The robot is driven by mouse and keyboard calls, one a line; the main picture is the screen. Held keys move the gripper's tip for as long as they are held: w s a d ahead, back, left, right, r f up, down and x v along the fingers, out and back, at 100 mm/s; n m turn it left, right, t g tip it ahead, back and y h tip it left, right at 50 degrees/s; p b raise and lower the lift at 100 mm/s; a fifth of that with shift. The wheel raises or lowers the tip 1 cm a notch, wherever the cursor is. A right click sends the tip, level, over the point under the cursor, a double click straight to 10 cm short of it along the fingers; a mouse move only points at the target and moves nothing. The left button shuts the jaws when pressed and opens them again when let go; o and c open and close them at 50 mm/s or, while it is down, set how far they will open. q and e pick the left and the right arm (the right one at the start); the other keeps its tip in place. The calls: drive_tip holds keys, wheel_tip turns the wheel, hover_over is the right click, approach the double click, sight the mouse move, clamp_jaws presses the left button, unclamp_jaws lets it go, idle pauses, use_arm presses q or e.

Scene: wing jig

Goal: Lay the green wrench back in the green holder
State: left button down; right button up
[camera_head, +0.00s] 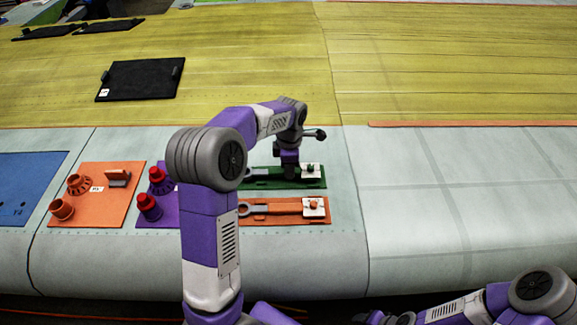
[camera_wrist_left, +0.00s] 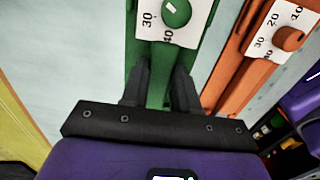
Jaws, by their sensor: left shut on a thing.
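The green holder (camera_head: 315,184) is a flat green plate on the pale panel, left of centre in the head view. The green wrench has a grey head (camera_head: 254,172) at the holder's left end. A white dial plate with a green knob (camera_head: 311,168) is at its right end, and also shows in the wrist view (camera_wrist_left: 176,12). My left gripper (camera_head: 288,167) points down over the holder's middle, shut on the wrench's handle (camera_wrist_left: 158,88). The wrench lies along the holder; I cannot tell whether it rests on it. My right gripper is out of view.
An orange holder (camera_head: 275,219) with an orange wrench lies just in front. To the left are a purple plate (camera_head: 168,218) with red knobs, an orange plate (camera_head: 110,218) and a blue plate (camera_head: 30,180). The panel (camera_head: 450,200) on the right is clear.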

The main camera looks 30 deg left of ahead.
use_arm(q)
drive_tip(key=shift+f, duration=0.1)
idle(0.3)
drive_tip(key=shift+f+b, duration=0.4)
drive_tip(key=shift+f, duration=0.15)
drive_tip(key=c, duration=0.8)
unclamp_jaws()
wheel_tip(320, 180, up, 8)
drive_tip(key=shift+f, duration=0.15)
drive_tip(key=shift+p, duration=0.4)
